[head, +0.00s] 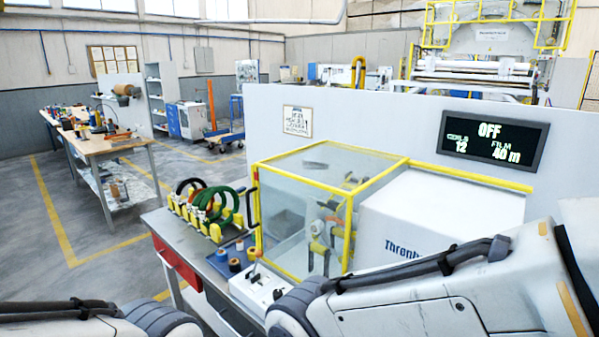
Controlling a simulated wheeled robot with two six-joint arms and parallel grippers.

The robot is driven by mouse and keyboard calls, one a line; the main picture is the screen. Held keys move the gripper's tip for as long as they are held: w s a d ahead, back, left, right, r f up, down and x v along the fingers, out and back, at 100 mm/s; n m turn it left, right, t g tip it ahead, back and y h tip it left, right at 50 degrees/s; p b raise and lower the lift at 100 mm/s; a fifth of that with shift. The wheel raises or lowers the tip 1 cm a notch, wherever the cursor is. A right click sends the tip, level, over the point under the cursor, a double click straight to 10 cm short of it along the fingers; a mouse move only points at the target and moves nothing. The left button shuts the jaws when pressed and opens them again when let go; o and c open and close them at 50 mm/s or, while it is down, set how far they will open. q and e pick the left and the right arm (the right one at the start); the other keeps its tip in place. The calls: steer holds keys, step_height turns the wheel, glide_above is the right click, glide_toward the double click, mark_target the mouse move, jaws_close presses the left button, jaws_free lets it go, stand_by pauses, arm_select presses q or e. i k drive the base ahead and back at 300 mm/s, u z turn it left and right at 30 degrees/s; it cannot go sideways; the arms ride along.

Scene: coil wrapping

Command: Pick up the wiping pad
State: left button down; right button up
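I cannot make out a wiping pad for certain in the head view. A blue tray (216,262) with small round brown and blue items lies on the grey workbench (172,228), left of the yellow-framed clear enclosure (300,215). The items are too small to tell apart well. My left arm enters at the bottom left and my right arm at the bottom right. Both arms run out of the bottom of the picture, and neither gripper shows.
A rack of coils (205,205) stands on the bench behind the tray. A white control box (258,287) sits in front of the enclosure. A white machine housing and a wall with a display (493,140) reading OFF stand at the right. Open floor lies left of the bench.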

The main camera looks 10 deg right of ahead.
mark_target(241, 191)
steer(key=u, duration=0.95)
steer(key=i, duration=7.75)
steer(key=z, duration=2.5)
